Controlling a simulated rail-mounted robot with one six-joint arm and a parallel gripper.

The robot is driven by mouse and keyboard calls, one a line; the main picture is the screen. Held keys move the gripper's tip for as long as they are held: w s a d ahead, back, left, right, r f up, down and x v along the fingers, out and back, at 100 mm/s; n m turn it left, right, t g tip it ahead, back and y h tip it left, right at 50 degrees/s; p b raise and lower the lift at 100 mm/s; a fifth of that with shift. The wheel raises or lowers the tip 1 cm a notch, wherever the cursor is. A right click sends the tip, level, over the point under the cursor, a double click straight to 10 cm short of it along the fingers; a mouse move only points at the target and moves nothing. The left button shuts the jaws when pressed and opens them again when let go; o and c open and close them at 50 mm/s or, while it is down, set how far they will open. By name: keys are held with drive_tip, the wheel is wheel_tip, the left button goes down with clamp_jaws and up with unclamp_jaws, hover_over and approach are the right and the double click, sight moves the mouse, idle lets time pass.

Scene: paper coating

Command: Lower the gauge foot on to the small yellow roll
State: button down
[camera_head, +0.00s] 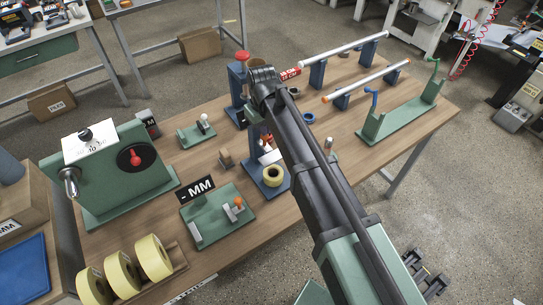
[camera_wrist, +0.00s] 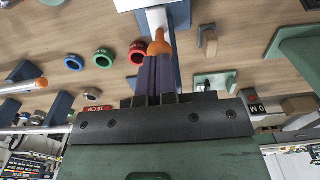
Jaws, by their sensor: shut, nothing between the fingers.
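The small yellow roll (camera_head: 272,175) sits on a blue base plate at the foot of a blue stand (camera_head: 257,137), near the middle of the table in the head view. My arm covers part of that stand, and the gauge foot cannot be made out. In the wrist view my gripper (camera_wrist: 159,60) is shut and empty. An orange knob (camera_wrist: 159,46) on a pale bar appears right at the fingertips; whether they touch cannot be told. The small yellow roll cannot be made out in the wrist view. My fingers cannot be made out in the head view.
A green block with an orange ball (camera_head: 238,202) and an MM sign (camera_head: 197,189) stands left of the roll. Larger yellow rolls (camera_head: 122,271) stand front left. A green machine (camera_head: 119,180) is at left. Rods on blue posts (camera_head: 341,50) stand at the back. Coloured rings (camera_wrist: 104,58) lie on the table.

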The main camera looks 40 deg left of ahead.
drive_tip(key=shift+f, duration=0.15)
drive_tip(key=shift+f+b, duration=1.5)
drive_tip(key=shift+r, duration=0.1)
drive_tip(key=shift+r, duration=0.1)
wheel_tip(320, 180, up, 15)
drive_tip(key=p, duration=1.5)
